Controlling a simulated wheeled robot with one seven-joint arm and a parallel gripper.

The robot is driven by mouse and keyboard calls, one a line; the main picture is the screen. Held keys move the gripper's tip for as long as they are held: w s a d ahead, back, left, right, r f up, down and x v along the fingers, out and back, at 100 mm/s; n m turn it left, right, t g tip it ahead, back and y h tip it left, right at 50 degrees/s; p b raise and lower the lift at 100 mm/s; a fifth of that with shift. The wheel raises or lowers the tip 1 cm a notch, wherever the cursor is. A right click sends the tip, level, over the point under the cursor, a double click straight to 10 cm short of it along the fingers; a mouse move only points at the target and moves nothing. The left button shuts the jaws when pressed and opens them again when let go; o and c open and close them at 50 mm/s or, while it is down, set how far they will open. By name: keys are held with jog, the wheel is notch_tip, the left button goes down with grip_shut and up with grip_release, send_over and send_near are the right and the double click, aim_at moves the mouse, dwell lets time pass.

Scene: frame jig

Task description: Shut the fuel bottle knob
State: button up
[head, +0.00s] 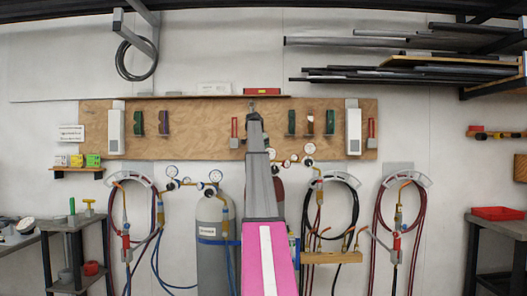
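Two gas bottles stand against the wall. The grey bottle (209,262) is left of my arm, with a regulator and gauges on top. A dark red bottle (279,190) is mostly hidden behind my arm, with gauges and a brass fitting (290,163) above it. The frame does not label which is the fuel bottle, and I cannot make out its knob. My arm reaches up the middle of the view. My gripper (252,106) seems to be at its far tip, small and unclear, in front of the wooden board and apart from the bottle tops.
Coiled hoses with torches (397,243) hang either side of the bottles. A wooden torch rest (332,257) sits right of my arm. Benches stand at left (72,222) and right (500,226). Metal stock fills an upper right rack (405,75). Open wall lies above the board.

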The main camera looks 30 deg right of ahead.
jog(key=m, duration=0.2)
jog(key=m+g, duration=0.1)
jog(key=shift+w+m+g, duration=0.2)
jog(key=shift+m+g, duration=0.1)
jog(key=shift+m, duration=0.1)
jog(key=shift+m+g+y, duration=0.4)
jog(key=shift+m+g, duration=0.2)
jog(key=shift+m, duration=1.2)
jog(key=o, duration=0.9)
jog(key=shift+o, duration=0.2)
jog(key=shift+d, duration=0.1)
